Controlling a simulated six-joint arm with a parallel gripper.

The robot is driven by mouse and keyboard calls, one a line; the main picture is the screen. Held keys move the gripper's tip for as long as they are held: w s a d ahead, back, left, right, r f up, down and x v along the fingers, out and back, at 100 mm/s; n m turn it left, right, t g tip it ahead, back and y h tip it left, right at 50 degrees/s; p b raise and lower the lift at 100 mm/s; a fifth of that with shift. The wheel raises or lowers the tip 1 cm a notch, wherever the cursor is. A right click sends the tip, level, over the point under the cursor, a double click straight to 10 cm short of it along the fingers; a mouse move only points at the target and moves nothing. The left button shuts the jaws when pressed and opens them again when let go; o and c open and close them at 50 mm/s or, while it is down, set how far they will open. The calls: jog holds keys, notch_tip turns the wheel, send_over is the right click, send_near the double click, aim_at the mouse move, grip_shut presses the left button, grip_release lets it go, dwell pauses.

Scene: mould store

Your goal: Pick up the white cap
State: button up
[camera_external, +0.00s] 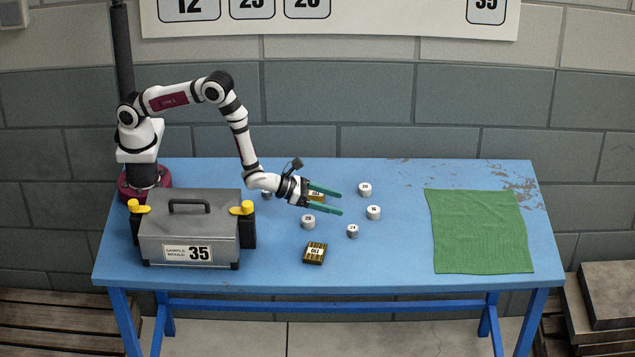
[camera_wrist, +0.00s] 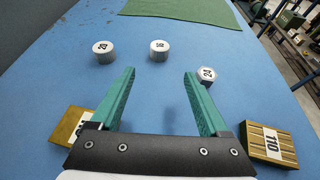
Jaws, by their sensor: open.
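Several small white numbered caps stand on the blue table; I cannot tell which one the task means. A round cap (camera_external: 364,189) is at the back, also at left in the wrist view (camera_wrist: 104,54). Another round cap (camera_external: 373,212) lies beyond my fingertips and shows in the wrist view (camera_wrist: 159,51) ahead of the gap. A smaller, six-sided-looking white piece (camera_external: 352,231) is nearer the front, right of my fingers in the wrist view (camera_wrist: 206,76). A further cap (camera_external: 308,222) lies in front of the wrist. My gripper (camera_external: 342,203) is open and empty, its green fingers (camera_wrist: 160,73) apart.
A brass block (camera_external: 315,253) marked 110 lies near the front edge. Another brass block (camera_wrist: 72,126) is beside my left finger in the wrist view. A grey mould case (camera_external: 190,228) stands at front left. A green cloth (camera_external: 480,232) covers the right side; bare table lies before it.

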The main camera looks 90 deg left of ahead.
aim_at(365, 216)
jog(key=x, duration=1)
jog(key=shift+r, duration=0.15)
grip_shut()
